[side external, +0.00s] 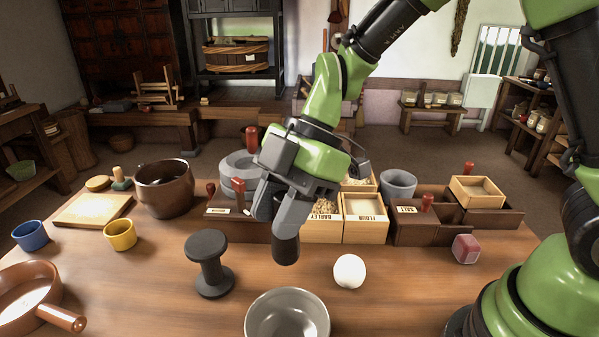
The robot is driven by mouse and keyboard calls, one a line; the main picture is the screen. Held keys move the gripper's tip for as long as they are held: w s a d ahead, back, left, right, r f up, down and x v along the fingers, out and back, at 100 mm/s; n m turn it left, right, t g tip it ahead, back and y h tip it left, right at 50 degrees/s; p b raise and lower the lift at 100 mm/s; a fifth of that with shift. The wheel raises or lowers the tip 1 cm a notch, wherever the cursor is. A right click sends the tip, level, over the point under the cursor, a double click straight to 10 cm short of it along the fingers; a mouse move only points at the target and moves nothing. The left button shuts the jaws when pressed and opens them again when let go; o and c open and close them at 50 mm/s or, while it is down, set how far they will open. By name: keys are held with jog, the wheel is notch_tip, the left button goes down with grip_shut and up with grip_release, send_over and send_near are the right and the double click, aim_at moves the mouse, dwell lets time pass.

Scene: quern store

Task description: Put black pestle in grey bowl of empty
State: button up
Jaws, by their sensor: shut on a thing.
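A black pestle (286,247) hangs upright from my gripper (282,213), which is shut on its upper part. Its rounded lower end is clear of the table, above and behind the grey bowl. The top of the pestle is hidden by the fingers. A grey metal bowl (287,318) stands at the front edge of the picture, cut off at the bottom; its visible inside is bare. A second, smaller grey bowl (398,184) stands at the back right behind the boxes; its inside is mostly out of sight.
A black spool-shaped stand (209,262) is left of the pestle, and a white ball (349,271) right. Wooden boxes of grain and flour (365,229) line the back. A brown pot (165,188), yellow cup (120,235) and pan (24,296) stand left. A reddish block (466,249) is right.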

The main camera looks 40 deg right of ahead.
jog(key=s+a+n+g, duration=0.1)
jog(key=s+a+n, duration=0.1)
jog(key=s+a, duration=0.15)
notch_tip(320, 180, down, 10)
jog(key=shift+d+f, duration=0.2)
jog(key=shift+d, duration=0.1)
dwell(0.4)
jog(key=o, duration=1)
